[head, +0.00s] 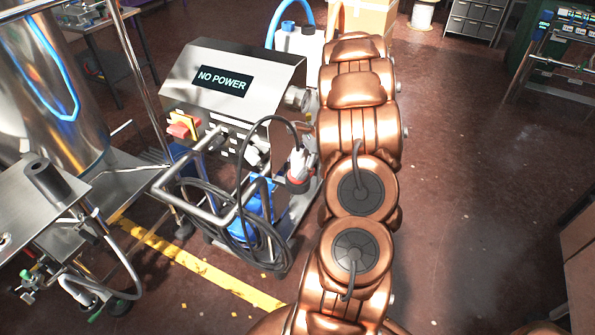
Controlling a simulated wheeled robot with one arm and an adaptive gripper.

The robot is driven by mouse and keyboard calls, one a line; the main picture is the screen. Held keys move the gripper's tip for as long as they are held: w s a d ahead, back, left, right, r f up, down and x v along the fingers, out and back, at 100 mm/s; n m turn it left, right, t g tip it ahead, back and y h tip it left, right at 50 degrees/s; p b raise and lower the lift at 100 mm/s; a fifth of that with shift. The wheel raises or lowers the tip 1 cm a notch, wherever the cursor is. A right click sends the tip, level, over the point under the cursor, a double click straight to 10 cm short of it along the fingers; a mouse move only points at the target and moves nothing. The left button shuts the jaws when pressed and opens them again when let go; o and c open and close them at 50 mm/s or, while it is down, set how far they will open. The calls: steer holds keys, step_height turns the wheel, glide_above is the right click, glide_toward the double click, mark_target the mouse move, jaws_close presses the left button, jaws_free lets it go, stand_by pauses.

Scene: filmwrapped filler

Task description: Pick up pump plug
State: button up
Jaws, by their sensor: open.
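A grey-and-red plug (298,168), which looks like the pump plug, is at the right side of the wheeled pump cart (222,140). A black cable (247,150) arches over to it from the left. The plug is close to the left edge of my copper arm in the picture, and its right side is partly hidden. I cannot make out my gripper; the arm links cover the area where its end could be. I cannot tell whether anything touches the plug.
The cart carries a steel box with a "NO POWER" display (222,80), tubular handles and coiled black cable. A steel tank (50,85) and a metal shelf (35,205) stand at left. A cardboard box (368,17) stands behind. The floor (470,190) to the right is clear.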

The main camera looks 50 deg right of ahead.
steer(key=shift+c, duration=0.4)
jaws_close()
steer(key=shift+r, duration=0.15)
